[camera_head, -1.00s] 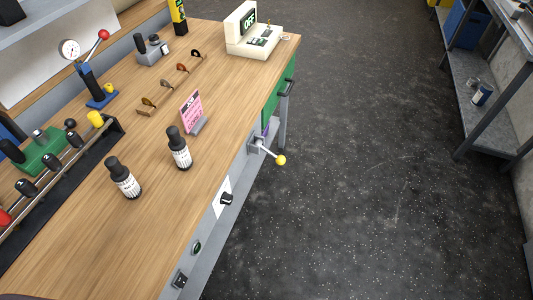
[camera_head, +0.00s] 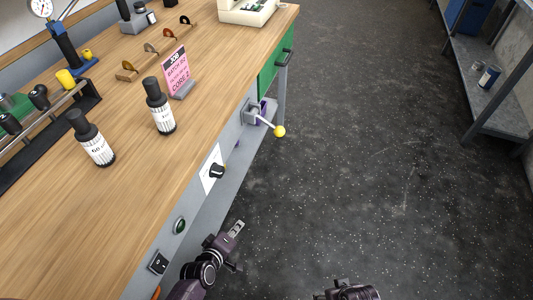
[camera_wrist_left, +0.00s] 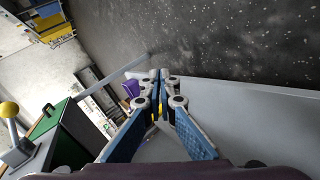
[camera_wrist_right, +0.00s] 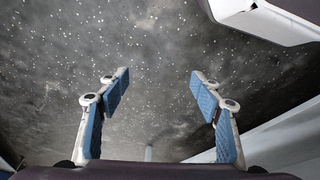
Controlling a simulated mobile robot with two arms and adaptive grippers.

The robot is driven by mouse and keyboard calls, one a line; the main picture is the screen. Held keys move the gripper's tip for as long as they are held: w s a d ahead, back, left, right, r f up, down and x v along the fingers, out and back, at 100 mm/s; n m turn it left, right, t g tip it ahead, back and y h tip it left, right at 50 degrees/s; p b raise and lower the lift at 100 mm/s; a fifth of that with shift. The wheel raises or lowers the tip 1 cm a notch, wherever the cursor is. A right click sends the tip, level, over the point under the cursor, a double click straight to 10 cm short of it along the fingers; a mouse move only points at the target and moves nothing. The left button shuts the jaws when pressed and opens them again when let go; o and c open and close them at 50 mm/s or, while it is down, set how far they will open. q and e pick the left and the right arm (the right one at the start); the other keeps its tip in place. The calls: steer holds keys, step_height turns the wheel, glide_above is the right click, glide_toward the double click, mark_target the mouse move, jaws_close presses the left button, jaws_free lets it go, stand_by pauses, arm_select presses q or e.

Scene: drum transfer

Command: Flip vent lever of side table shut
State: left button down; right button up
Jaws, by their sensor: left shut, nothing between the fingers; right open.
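The vent lever (camera_head: 264,121) is a silver rod with a yellow ball knob on a grey mount at the table's front side. It sticks out over the floor and slants slightly down. In the left wrist view the lever's yellow knob (camera_wrist_left: 8,109) is at the left edge. The wooden side table (camera_head: 140,205) fills the left of the head view. My left gripper (camera_head: 236,229) is shut and empty, below and nearer than the lever, clear of it. Its shut fingertips show in the left wrist view (camera_wrist_left: 160,76). My right gripper (camera_wrist_right: 158,82) is open and empty over the floor.
Two dark bottles (camera_head: 91,139) (camera_head: 159,106) and a pink card (camera_head: 176,72) stand on top. The floor to the right is clear up to a grey shelf (camera_head: 500,118).

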arm_select(q)
steer(key=w+d+r+n+t+h+b, duration=0.1)
steer(key=w+d+r+n+t+b, duration=0.15)
steer(key=w+r, duration=0.3)
steer(key=w+d+r+n+t+h+b, duration=0.1)
steer(key=w+d+r+n+t+b, duration=0.1)
steer(key=w+r+n+b, duration=0.3)
steer(key=n+t+h+b, duration=0.1)
steer(key=t+b, duration=0.1)
glide_toward(269, 124)
step_height(269, 124, down, 4)
steer(key=s, duration=0.3)
steer(key=shift+w+a, duration=0.2)
steer(key=shift+a, duration=0.25)
arm_select(e)
step_height(269, 124, up, 13)
steer(key=w+t, duration=0.1)
steer(key=shift+w+f+t, duration=0.2)
steer(key=shift+w+t, duration=0.1)
arm_select(q)
steer(key=b+x, duration=0.1)
steer(key=x, duration=0.9)
arm_select(e)
steer(key=w+a+r+t+y, duration=0.1)
steer(key=w+a+r+t, duration=0.2)
steer(key=w, duration=0.6)
steer(key=shift+w+r+t, duration=0.3)
steer(key=shift+r+t, duration=0.6)
steer(key=shift+r, duration=0.05)
